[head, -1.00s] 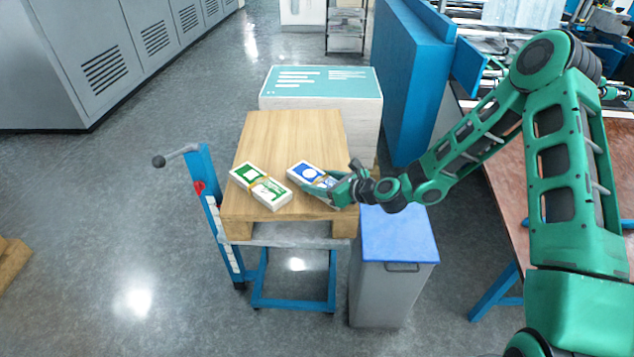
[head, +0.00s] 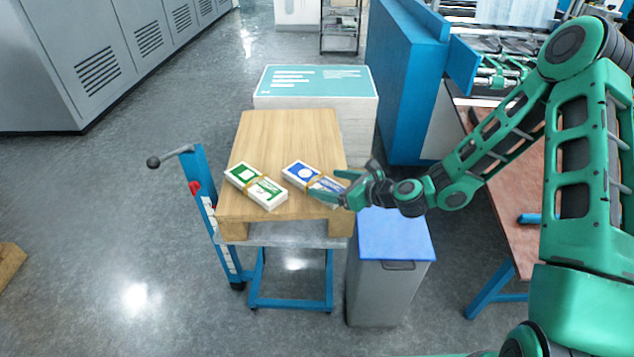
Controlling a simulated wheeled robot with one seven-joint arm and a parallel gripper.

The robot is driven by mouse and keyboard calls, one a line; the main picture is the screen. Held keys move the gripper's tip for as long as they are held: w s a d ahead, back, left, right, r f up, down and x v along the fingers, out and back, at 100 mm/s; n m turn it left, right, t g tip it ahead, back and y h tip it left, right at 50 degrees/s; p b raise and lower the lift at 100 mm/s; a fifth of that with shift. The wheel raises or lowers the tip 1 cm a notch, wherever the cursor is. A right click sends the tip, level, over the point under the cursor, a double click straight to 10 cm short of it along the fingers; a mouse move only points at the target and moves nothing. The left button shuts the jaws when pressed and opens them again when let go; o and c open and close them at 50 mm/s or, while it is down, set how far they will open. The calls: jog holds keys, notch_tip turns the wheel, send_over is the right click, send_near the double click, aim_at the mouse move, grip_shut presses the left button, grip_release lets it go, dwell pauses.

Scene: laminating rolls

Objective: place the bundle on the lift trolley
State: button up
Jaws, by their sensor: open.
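A bundle with a blue print (head: 301,172) and a tan band lies on the wooden top (head: 285,128) of the lift trolley (head: 290,303). A second bundle, with a green print (head: 257,185), lies to its left, apart from it. The trolley has a blue frame and a blue post with a black-knobbed handle. My gripper (head: 333,188) is open at the right end of the blue-print bundle, with a finger on either side of that end in the picture. I cannot tell whether the fingers touch it. The fingers hide part of its right end.
A grey bin with a blue lid (head: 395,236) stands right of the trolley. A stack with a teal top (head: 316,82) stands behind it. Grey cabinets (head: 95,55) are at the left, a blue machine (head: 405,80) at the right.

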jog(key=shift+v, duration=2.75)
jog(key=shift+s+d+f+n+g, duration=0.1)
jog(key=shift+s+d+n+g, duration=0.2)
jog(key=shift+n, duration=0.4)
jog(key=s+d+r+n+g+h, duration=0.1)
jog(key=s+d+n+g+h, duration=0.15)
jog(key=s+d+n, duration=0.4)
jog(key=s+d+r+n+g+h, duration=0.1)
jog(key=s+d+r+n+h, duration=0.15)
jog(key=d, duration=0.65)
jog(key=s+d+r+n+g+h, duration=0.1)
jog(key=s+d+n+g+h, duration=0.2)
jog(key=d+n, duration=0.35)
jog(key=s+d+r+n, duration=0.1)
jog(key=s+d+r, duration=0.2)
jog(key=s, duration=0.4)
jog(key=s+d+r+n+g+h, duration=0.1)
jog(key=s+d+r, duration=0.3)
jog(key=s, duration=0.4)
jog(key=s+d+r+n+g, duration=0.1)
jog(key=s+d+r, duration=0.2)
jog(key=s, duration=0.4)
jog(key=shift+s+d+r+h, duration=0.15)
jog(key=shift+d+r+h, duration=0.25)
jog(key=shift+r, duration=0.35)
